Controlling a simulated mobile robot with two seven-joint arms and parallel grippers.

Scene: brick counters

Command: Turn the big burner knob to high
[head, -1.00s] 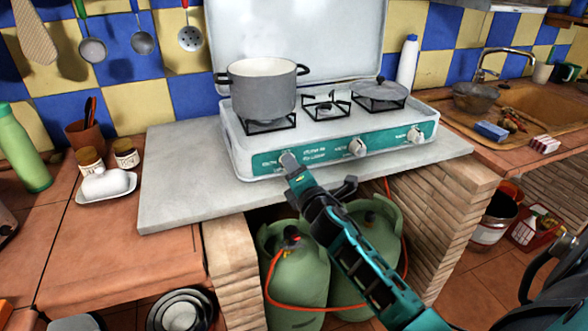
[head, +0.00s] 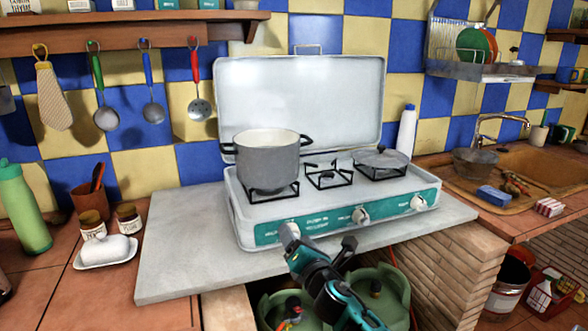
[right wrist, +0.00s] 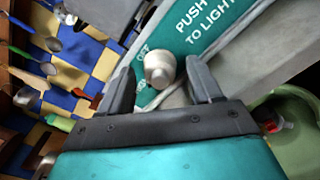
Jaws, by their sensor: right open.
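The white stove (head: 240,212) has a teal front panel with round knobs. The left knob (right wrist: 158,68), below the pot's burner, shows in the right wrist view beside "OFF" and "PUSH TO LIGHT" lettering. The middle knob (head: 360,215) and right knob (head: 418,202) are clear of the gripper. My left gripper is out of view.
A grey pot (head: 267,160) stands on the left burner and a lidded pan (head: 380,160) on the right one. The stove lid (head: 300,100) is raised. Green gas bottles (head: 380,290) stand below the slab. A white bottle (head: 406,130) stands behind the stove.

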